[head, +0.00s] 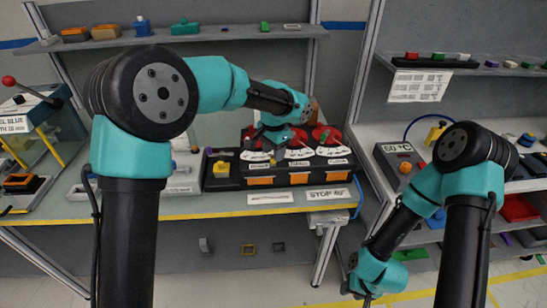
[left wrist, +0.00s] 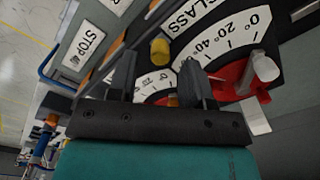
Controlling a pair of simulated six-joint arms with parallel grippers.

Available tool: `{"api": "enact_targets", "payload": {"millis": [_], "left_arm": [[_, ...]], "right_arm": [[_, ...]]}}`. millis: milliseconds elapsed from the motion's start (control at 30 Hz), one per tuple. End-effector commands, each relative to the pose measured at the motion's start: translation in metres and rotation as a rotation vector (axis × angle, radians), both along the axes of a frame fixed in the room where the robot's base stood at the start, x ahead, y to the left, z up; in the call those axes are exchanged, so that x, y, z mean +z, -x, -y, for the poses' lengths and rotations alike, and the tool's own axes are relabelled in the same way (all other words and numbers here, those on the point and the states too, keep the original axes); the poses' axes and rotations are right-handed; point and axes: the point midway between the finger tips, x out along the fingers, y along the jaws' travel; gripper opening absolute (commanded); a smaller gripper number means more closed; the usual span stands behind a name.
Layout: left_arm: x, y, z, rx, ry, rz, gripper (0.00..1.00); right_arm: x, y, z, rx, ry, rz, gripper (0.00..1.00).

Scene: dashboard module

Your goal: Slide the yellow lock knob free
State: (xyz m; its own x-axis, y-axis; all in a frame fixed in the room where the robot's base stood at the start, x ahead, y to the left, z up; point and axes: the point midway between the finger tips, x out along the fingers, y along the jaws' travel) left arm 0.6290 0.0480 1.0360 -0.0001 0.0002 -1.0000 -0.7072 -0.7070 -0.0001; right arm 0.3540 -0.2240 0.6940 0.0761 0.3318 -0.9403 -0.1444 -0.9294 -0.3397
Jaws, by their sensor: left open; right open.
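The dashboard module (head: 285,170) stands on the bench, with red dials and white scale plates along it. A yellow knob (head: 221,169) sits at its left end in the head view. In the left wrist view a yellow knob (left wrist: 160,52) stands beside a plate lettered "GLASS", in line with the gap between my fingertips; I cannot tell whether it is the same knob. My left gripper (head: 284,143) is over the module's dials; its open fingers show in the left wrist view (left wrist: 158,68), with nothing clearly held. My right gripper (head: 368,298) is low, away from the module, partly cut off.
A red dial (left wrist: 232,80) with a pale lever (left wrist: 264,68) lies close to the right finger. A STOP label (head: 328,193) is on the bench front. A red-knobbed lever (head: 9,81) is at far left.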

Motion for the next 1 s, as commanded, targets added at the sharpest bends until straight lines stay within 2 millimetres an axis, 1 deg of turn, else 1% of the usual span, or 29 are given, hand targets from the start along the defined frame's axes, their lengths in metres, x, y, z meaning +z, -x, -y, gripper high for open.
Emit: {"api": "enact_targets", "payload": {"millis": [33,100,200,333,567,1000], "left_arm": [[-0.008,0.0,0.0,-0.001,-0.001,-0.001,0.46],[-0.017,0.0,0.0,0.0,-0.001,-0.002,0.46],[-0.025,0.0,0.0,0.0,0.0,-0.001,0.46],[-0.028,0.0,0.0,0.001,0.001,-0.001,0.46],[-0.028,0.0,0.0,0.001,0.0,0.0,0.46],[-0.028,0.0,0.0,0.0,0.0,0.0,0.04]], "right_arm": [[0.0,0.0,0.0,0.0,0.0,0.0,0.43],[0.0,0.0,0.0,0.0,0.0,0.0,0.43],[0.0,0.0,0.0,0.0,0.0,0.0,0.43],[0.0,0.0,0.0,0.0,0.0,0.0,0.43],[0.0,0.0,0.0,0.0,0.0,0.0,0.43],[0.0,0.0,0.0,0.0,0.0,0.0,0.43]]}}
